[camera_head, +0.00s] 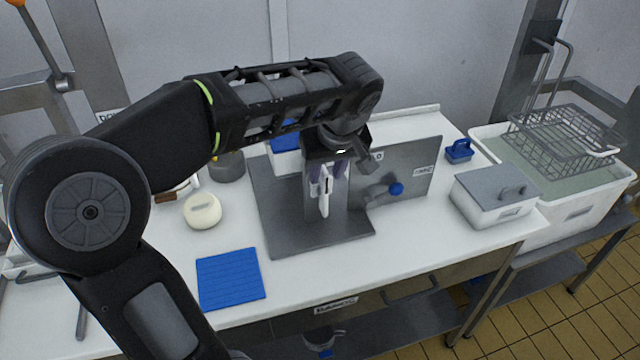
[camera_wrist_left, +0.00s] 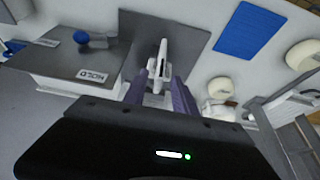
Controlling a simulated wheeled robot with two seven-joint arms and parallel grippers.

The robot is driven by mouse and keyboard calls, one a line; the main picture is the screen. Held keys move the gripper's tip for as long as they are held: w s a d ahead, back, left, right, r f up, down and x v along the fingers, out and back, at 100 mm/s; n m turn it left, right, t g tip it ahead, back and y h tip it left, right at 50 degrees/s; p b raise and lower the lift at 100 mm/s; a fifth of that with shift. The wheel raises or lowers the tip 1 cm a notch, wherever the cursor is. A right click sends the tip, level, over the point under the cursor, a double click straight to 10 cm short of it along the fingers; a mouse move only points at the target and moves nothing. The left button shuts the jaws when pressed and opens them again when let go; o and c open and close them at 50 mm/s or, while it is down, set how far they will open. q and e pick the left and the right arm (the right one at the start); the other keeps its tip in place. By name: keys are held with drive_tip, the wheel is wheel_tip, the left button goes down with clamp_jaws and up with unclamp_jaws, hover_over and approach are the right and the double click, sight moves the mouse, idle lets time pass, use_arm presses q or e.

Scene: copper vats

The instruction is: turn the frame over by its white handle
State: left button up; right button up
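The white handle (camera_head: 324,194) stands upright in front of a grey metal stand (camera_head: 275,222) on the white table. In the left wrist view the white handle (camera_wrist_left: 159,62) points away from me, above a grey plate (camera_wrist_left: 190,35). My left gripper (camera_head: 328,178) reaches down from above at the handle. In the left wrist view the purple fingers of my left gripper (camera_wrist_left: 160,88) stand apart, one on each side of the handle; contact is not clear. The frame's outline is hard to separate from the grey stand, and my arm hides part of it. My right gripper is not in view.
A grey panel with a blue knob (camera_head: 396,188) stands just right of the handle. A blue mat (camera_head: 230,279), a round cream piece (camera_head: 202,210) and a lidded white box (camera_head: 495,195) are on the table. A wire basket (camera_head: 570,140) sits over a tub at right.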

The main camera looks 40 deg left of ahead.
sight(322, 189)
use_arm(q)
drive_tip(key=shift+s+d+r, duration=0.15)
drive_tip(key=shift+s+d, duration=0.05)
drive_tip(key=shift+d, duration=0.1)
drive_tip(key=shift+w+a+f, duration=0.2)
drive_tip(key=shift+a+f, duration=0.05)
drive_tip(key=shift+f, duration=0.15)
drive_tip(key=shift+p+x, duration=0.6)
drive_tip(key=shift+x, duration=2.95)
drive_tip(key=shift+c, duration=0.5)
clamp_jaws()
